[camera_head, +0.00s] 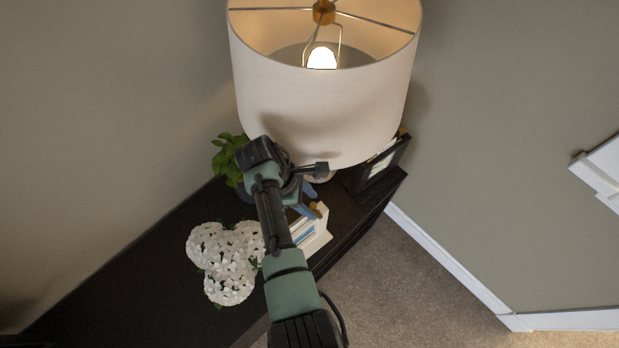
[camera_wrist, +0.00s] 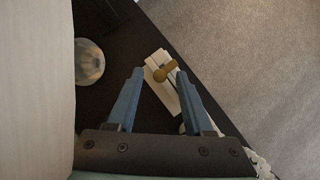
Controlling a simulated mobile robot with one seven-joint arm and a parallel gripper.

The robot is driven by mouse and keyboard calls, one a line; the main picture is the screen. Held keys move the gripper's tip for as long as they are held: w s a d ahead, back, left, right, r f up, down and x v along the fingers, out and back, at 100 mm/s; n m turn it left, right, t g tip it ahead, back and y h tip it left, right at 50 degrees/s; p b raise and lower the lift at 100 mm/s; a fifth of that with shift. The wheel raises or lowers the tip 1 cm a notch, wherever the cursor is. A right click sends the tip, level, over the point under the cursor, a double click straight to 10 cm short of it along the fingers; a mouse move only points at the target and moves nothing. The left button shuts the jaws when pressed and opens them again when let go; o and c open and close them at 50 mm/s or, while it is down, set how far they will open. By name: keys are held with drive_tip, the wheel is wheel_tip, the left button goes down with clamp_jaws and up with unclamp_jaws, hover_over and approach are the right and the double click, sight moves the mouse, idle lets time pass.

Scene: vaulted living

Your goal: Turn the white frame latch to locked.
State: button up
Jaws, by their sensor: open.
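The white frame (camera_head: 317,240) stands on the dark cabinet, close to its front edge, with a blue picture in it. Its tan-gold latch (camera_head: 319,210) shows at its upper end, partly crowded by my gripper. In the wrist view the white frame (camera_wrist: 168,92) is seen from above, and the latch (camera_wrist: 165,72) is a rounded knob with a short arm lying at a slant across its top edge. My gripper (camera_head: 307,197) has blue fingers and is open; in the wrist view its fingertips (camera_wrist: 158,73) appear on either side of the latch. I cannot tell the height gap.
A large lit lampshade (camera_head: 320,110) hangs over my wrist; its glass base (camera_wrist: 89,62) is left of my fingers. A black picture frame (camera_head: 380,165) stands behind. A green plant (camera_head: 228,160) and white flowers (camera_head: 228,262) are on the dark cabinet (camera_head: 120,275). Carpeted floor is clear at right.

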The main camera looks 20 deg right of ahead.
drive_tip(key=v, duration=1.3)
